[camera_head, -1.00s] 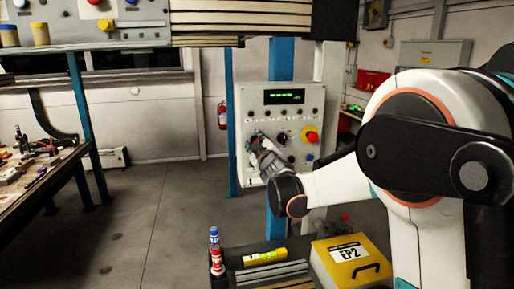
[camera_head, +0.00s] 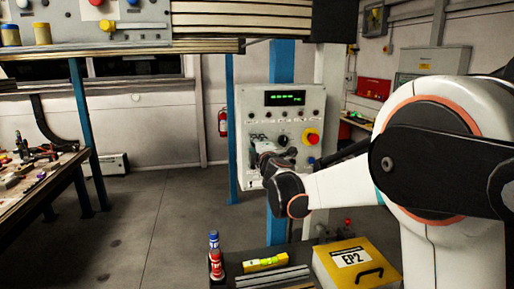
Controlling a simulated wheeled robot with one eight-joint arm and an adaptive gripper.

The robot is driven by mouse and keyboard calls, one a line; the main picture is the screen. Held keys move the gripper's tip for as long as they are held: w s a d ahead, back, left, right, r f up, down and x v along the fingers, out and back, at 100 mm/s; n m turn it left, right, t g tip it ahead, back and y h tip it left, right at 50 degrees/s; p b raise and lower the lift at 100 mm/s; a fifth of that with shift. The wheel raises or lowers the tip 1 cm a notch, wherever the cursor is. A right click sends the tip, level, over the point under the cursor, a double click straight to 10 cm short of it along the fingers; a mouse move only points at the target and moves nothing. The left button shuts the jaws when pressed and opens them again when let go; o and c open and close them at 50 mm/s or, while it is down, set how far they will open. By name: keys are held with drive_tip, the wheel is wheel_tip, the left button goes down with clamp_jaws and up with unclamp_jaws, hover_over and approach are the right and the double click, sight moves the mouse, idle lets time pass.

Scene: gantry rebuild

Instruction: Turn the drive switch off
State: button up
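A grey control panel (camera_head: 254,98) hangs on the blue post, with a lit green display (camera_head: 285,98) at its top. A black knob (camera_head: 283,139) sits at its middle, and a red stop button on a yellow base (camera_head: 312,136) is to the right. My gripper (camera_head: 259,146) is at the panel's left-middle part, pointing at its face. It covers some of the controls there, and I cannot tell whether it touches them. Its fingers are too small and foreshortened to show open or shut. Which control is the drive switch cannot be read.
A cluttered workbench (camera_head: 60,165) stands at left. The floor between is clear.

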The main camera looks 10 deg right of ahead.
drive_tip(key=shift+n, duration=0.3)
drive_tip(key=o, duration=1.1)
drive_tip(key=shift+c, duration=0.2)
drive_tip(key=s, duration=1.2)
drive_tip(key=shift+s, duration=0.1)
